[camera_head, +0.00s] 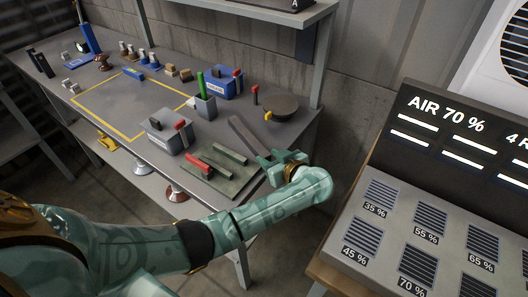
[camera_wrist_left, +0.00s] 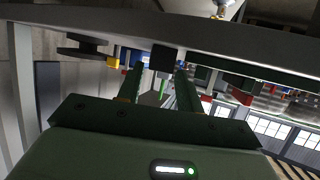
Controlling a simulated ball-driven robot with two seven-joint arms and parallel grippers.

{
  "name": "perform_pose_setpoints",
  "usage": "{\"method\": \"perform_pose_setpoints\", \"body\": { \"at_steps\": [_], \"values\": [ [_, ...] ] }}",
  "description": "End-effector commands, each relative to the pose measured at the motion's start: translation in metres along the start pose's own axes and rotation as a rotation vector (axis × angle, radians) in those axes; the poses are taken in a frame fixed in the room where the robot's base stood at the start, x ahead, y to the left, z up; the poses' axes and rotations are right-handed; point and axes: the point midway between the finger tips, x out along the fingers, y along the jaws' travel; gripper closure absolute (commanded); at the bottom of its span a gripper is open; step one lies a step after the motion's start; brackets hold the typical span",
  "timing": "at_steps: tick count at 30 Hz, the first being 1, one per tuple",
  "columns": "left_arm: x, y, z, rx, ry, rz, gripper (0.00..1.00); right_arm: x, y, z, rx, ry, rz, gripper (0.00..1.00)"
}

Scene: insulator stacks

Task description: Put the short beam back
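My left gripper (camera_head: 268,160) is at the right front edge of the workbench. A dark grey beam (camera_head: 246,134) runs from its fingers back over the bench, slanting up to the left. In the left wrist view the gripper (camera_wrist_left: 163,75) has its fingertips on both sides of the beam's dark square end (camera_wrist_left: 163,58). The fingers appear shut on it. Whether the beam touches the bench is unclear. A grey-green board (camera_head: 226,184) lies just left of the gripper, carrying a short dark bar (camera_head: 229,155) and a red-topped dark bar (camera_head: 200,168). My right gripper is not in view.
Behind the beam are a round dark plate (camera_head: 281,106), a blue box (camera_head: 222,86) and a grey cup (camera_head: 205,107) with a green stick. A grey box (camera_head: 167,132) stands left of the board. A yellow-outlined area (camera_head: 120,102) is mostly bare. A sloping panel (camera_head: 405,225) stands right.

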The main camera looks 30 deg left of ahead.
Motion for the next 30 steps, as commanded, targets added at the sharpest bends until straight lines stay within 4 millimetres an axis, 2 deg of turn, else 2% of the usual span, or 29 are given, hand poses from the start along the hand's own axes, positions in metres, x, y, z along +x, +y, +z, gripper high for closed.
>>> {"method": "perform_pose_setpoints", "body": {
  "at_steps": [1, 3, 10, 15, 30],
  "values": [
    [-0.017, 0.0, -0.006, -0.004, -0.004, 0.003, 0.64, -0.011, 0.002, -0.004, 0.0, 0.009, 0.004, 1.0],
    [-0.034, 0.0, -0.006, -0.004, -0.003, 0.003, 0.64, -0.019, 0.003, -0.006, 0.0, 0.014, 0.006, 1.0],
    [-0.075, 0.0, -0.003, -0.002, -0.002, 0.001, 0.64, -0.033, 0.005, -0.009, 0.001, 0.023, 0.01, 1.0],
    [-0.085, 0.0, -0.002, -0.001, 0.001, 0.0, 0.64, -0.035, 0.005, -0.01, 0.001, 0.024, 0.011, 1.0],
    [-0.085, 0.0, -0.001, -0.001, 0.001, 0.0, 0.64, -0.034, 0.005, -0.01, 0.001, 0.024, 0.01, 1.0]
  ]
}}
